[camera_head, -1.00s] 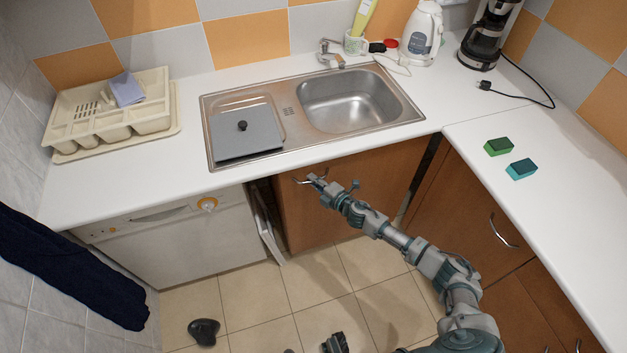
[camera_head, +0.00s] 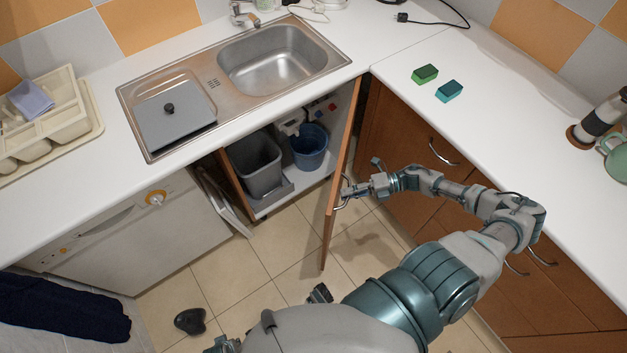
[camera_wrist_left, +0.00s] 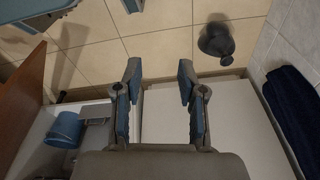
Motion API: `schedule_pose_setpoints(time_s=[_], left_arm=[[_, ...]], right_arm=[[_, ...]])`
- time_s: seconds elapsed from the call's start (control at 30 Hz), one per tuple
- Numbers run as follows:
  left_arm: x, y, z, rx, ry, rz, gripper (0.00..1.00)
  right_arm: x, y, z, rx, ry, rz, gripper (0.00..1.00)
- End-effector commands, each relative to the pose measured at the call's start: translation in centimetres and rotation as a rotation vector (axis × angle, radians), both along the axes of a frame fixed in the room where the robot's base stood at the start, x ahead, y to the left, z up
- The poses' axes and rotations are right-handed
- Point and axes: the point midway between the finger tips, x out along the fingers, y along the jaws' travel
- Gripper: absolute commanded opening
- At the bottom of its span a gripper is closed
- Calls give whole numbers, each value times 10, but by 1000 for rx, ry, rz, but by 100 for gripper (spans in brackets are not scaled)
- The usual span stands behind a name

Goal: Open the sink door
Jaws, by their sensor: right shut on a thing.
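The brown sink door (camera_head: 330,225) stands wide open under the sink, seen nearly edge-on in the head view. My right gripper (camera_head: 346,190) is shut on the door's metal handle (camera_head: 341,203), on the door's outer face. The open cabinet shows a grey bin (camera_head: 256,165) and a blue bin (camera_head: 309,146) on a white floor. In the left wrist view my left gripper (camera_wrist_left: 159,75) is open and empty. The brown door (camera_wrist_left: 22,90) and the blue bin (camera_wrist_left: 65,128) show at the left of that view.
A steel sink (camera_head: 275,62) is set in the white counter. A white dishwasher (camera_head: 150,235) stands left of the cabinet. Brown drawers (camera_head: 425,150) are close on the right, behind my right arm. A dark object (camera_head: 190,321) lies on the tiled floor.

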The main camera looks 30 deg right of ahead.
Motion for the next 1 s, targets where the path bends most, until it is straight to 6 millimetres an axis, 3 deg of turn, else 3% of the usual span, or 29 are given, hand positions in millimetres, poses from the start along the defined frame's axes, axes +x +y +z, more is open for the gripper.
schedule_pose_setpoints(time_s=[0.03,0.2,0.4,0.6,0.97,1.0], left_arm=[[0,0,-1,0,1,0,40],[1,-1,3,0,7,1,40],[7,-2,18,-3,-7,2,40],[8,-2,25,-2,-10,3,40],[8,-1,25,-1,-10,3,40],[8,-1,25,-1,-9,3,40]], right_arm=[[-12,-15,-4,-8,8,28,0],[-39,-51,-4,-6,5,125,0],[-57,-79,-3,-5,3,194,0],[-64,-90,-3,-4,2,220,0],[-64,-91,-3,-4,3,223,0],[-64,-91,-4,-4,3,223,15]])
